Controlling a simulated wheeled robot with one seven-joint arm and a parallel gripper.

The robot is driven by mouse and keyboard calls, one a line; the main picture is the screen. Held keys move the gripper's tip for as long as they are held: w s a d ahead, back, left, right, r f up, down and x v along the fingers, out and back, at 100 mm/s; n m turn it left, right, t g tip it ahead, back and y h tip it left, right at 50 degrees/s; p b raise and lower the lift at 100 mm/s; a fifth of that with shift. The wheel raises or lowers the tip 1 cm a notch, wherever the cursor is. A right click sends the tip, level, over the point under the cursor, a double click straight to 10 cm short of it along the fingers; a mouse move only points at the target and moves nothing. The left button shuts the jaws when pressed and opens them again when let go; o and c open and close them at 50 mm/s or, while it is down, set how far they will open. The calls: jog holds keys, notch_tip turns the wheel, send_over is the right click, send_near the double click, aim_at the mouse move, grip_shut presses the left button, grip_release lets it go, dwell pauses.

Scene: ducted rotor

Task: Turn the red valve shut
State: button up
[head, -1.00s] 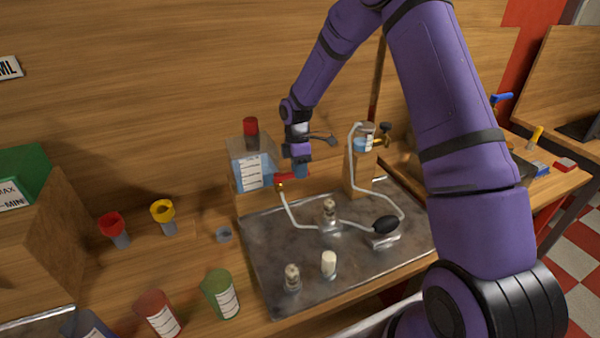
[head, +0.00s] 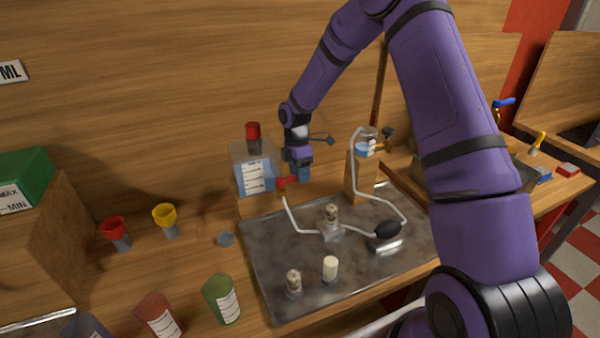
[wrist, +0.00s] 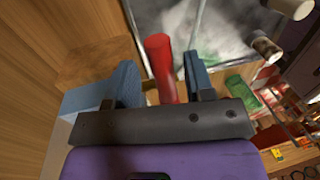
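The red valve (head: 286,182) is a short red lever at the front of a clear tank (head: 247,157) with blue liquid, at the back left of the metal tray. A pale tube runs down from the valve. My gripper (head: 303,177) is at the valve, pointing down, just right of the lever in the head view. In the wrist view its blue fingers (wrist: 161,85) are apart, and the red lever (wrist: 160,58) lies between them, nearer the right finger. Whether that finger touches the lever I cannot tell. The valve body is hidden.
A wooden stand (head: 362,180) with a bottle is right of my gripper. Red and yellow funnels (head: 164,216) stand to the left.

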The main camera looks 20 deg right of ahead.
notch_tip(320, 180, up, 11)
jog(key=w, duration=0.2)
jog(key=shift+f, duration=0.2)
dwell(0.4)
jog(key=s+r+m+t+h, duration=0.1)
jog(key=s+r+m+t, duration=0.2)
jog(key=s+r+m, duration=1)
jog(key=s+r+m+t, duration=0.2)
jog(key=s+r, duration=0.3)
jog(key=s, duration=0.8)
jog(key=s+d+r+m+t+y, duration=0.1)
jog(key=s+r, duration=0.4)
jog(key=s, duration=0.8)
jog(key=shift+m+t, duration=0.8)
jog(key=shift+m, duration=0.3)
